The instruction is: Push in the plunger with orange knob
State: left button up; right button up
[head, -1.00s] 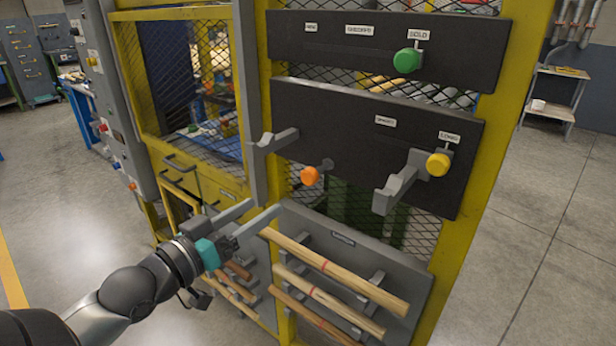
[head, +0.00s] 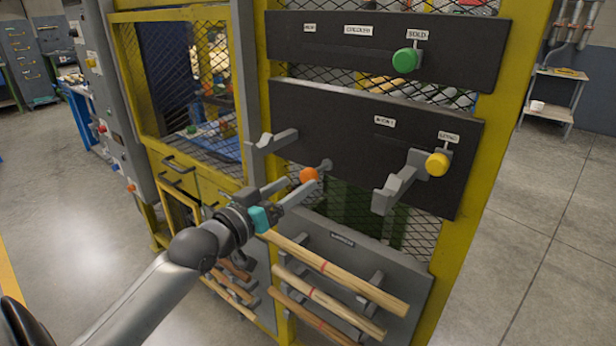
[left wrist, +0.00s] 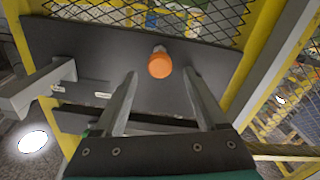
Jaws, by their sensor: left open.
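A bit of grey shaft shows behind the knob. My right gripper is not in view.
A yellow knob (head: 437,164) and a green knob (head: 404,60) are on dark panels (head: 390,140). Grey hooked brackets (head: 398,188) (head: 277,139) stick out near the orange knob. Wooden rods (head: 335,270) lie on holders below my gripper.

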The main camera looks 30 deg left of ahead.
aim_at(305, 179)
pick_arm(q)
jog(key=shift+w+d, duration=0.2)
jog(key=shift+w, duration=2.45)
grip_shut()
